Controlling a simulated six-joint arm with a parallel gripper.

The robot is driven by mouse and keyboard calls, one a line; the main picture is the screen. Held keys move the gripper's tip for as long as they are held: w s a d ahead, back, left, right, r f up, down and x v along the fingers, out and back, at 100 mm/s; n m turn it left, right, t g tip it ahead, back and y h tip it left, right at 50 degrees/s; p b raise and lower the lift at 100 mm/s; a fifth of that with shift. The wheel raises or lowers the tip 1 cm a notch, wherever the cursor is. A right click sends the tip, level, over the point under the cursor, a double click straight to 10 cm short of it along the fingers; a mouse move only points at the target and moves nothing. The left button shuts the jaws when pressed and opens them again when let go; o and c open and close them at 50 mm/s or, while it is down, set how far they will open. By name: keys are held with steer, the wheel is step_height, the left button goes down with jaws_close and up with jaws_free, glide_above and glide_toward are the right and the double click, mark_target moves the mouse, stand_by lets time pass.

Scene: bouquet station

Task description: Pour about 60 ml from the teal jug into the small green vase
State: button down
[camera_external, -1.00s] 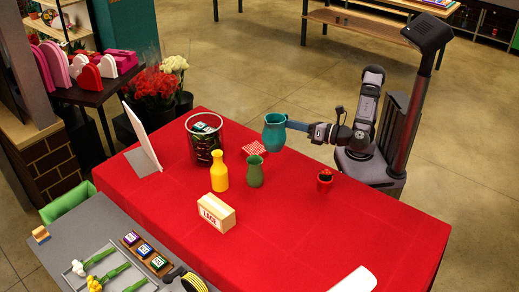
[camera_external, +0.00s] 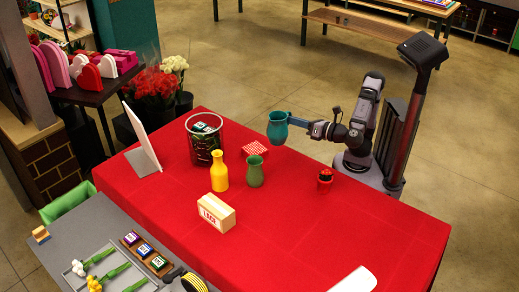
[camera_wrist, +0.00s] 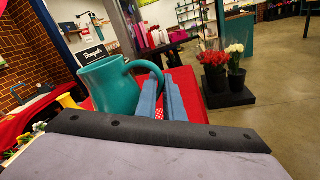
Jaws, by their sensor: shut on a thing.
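The teal jug (camera_external: 278,128) is held up above the back part of the red table, tilted slightly. My gripper (camera_external: 312,129) is shut on the jug's handle from the right; in the wrist view the blue fingers (camera_wrist: 160,100) close around the handle of the jug (camera_wrist: 108,88). The small green vase (camera_external: 255,172) stands upright on the red table, in front of and a little left of the jug, apart from it. The inside of the jug and any liquid cannot be seen.
A yellow bottle (camera_external: 219,172) stands left of the vase, with a wire basket (camera_external: 204,150) behind it.

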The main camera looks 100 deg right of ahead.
mark_target(281, 122)
step_height(281, 122, down, 9)
steer(key=shift+f, duration=0.2)
steer(key=shift+r, duration=0.1)
steer(key=w+a+r+n+p, duration=0.1)
steer(key=r+n+p, duration=0.1)
steer(key=p, duration=0.3)
steer(key=w+a+r+n+g+p, duration=0.1)
steer(key=r+n+p, duration=0.1)
steer(key=r+p, duration=0.1)
steer(key=w+a+r+n+p, duration=0.2)
steer(key=r+n+p, duration=0.1)
steer(key=p, duration=0.3)
steer(key=shift+r+p, duration=0.2)
steer(key=shift+p, duration=0.15)
steer(key=shift+w+a+r+n+g+p, duration=0.25)
steer(key=shift+r+n+p, duration=0.3)
steer(key=shift+p, duration=0.25)
steer(key=shift+w+a+r+n+g+p, duration=0.2)
steer(key=shift+r+n+p, duration=0.3)
steer(key=shift+p, duration=0.25)
steer(key=shift+w+a+r+n+h+p, duration=0.2)
steer(key=shift+r+n+p, duration=0.25)
steer(key=shift+p, duration=0.2)
steer(key=shift+w+a+r+n+h+p, duration=0.1)
steer(key=shift+w+a+r+n+p, duration=0.1)
steer(key=shift+r+n+p, duration=0.35)
steer(key=shift+w+a+r+n+g+p, duration=0.4)
steer(key=shift+r+n+p, duration=0.3)
steer(key=shift+p, duration=0.4)
stand_by(1.5)
